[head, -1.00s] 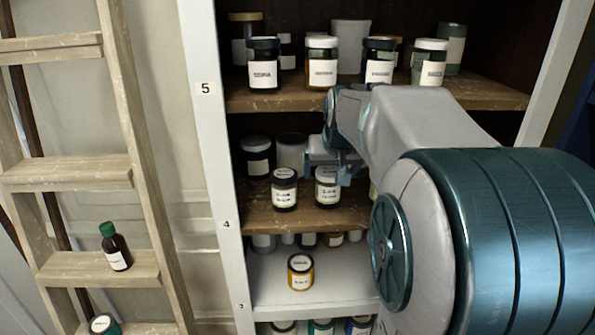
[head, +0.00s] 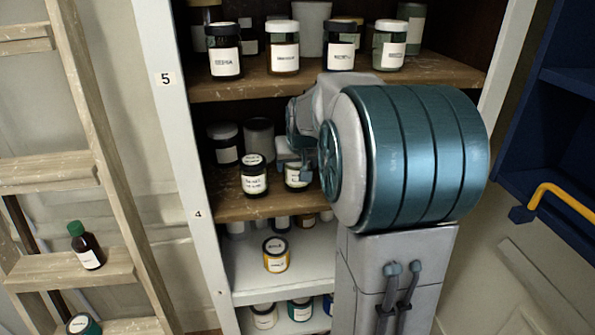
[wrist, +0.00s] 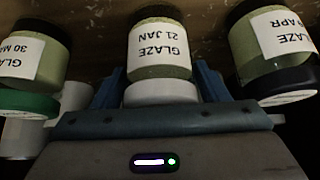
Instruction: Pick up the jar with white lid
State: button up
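The jar with white lid (wrist: 162,65) appears upside down in the middle of the wrist view, labelled "GLAZE 21 JAN". In the head view a partly covered jar (head: 297,178) on the shelf marked 4 appears to be the same one; its lid is mostly hidden by my gripper. My gripper (wrist: 160,86) has one finger on each side of the white lid. The fingers are apart, close to the lid, with a narrow gap at the left; contact is not clear. In the head view my gripper (head: 294,162) is at the jar's top.
A black-lidded jar (wrist: 277,50) and a green-lidded jar (wrist: 33,60) flank it closely. The shelf above (head: 240,88) carries several jars. A yellow jar (head: 276,256) stands on the shelf below. A wooden ladder (head: 90,160) is at left, a blue cabinet (head: 550,130) at right.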

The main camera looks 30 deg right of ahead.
jog(key=c, duration=0.8)
jog(key=shift+r, duration=0.15)
